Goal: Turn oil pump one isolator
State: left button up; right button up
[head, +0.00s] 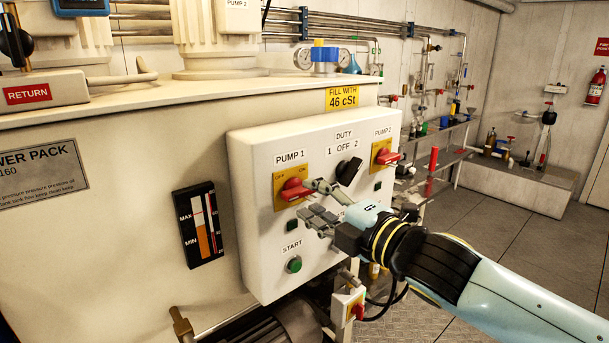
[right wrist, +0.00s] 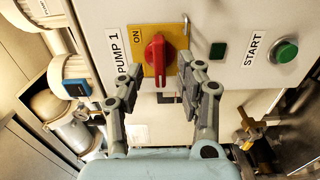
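The pump one isolator is a red rotary handle (head: 294,190) on a yellow plate under the PUMP 1 label, on the left of the white control box. In the right wrist view the red handle (right wrist: 155,52) lies lengthwise toward my gripper, and an ON mark shows on its plate. My right gripper (head: 312,199) is in front of the handle. In the right wrist view the gripper (right wrist: 163,76) is open, with one finger on each side of the handle's near end and gaps visible. Contact cannot be told. My left gripper is not in view.
The control box (head: 245,230) also carries a black DUTY selector (head: 349,171), a red PUMP 2 isolator (head: 388,157) and a green START button (head: 293,264). Open floor (head: 530,240) lies to the right.

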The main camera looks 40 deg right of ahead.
aim_at(304, 195)
jog(key=shift+w+b, duration=0.4)
jog(key=shift+w, duration=0.5)
jog(key=shift+w+a, duration=0.1)
jog(key=shift+w, duration=0.5)
jog(key=shift+c, duration=0.4)
grip_shut()
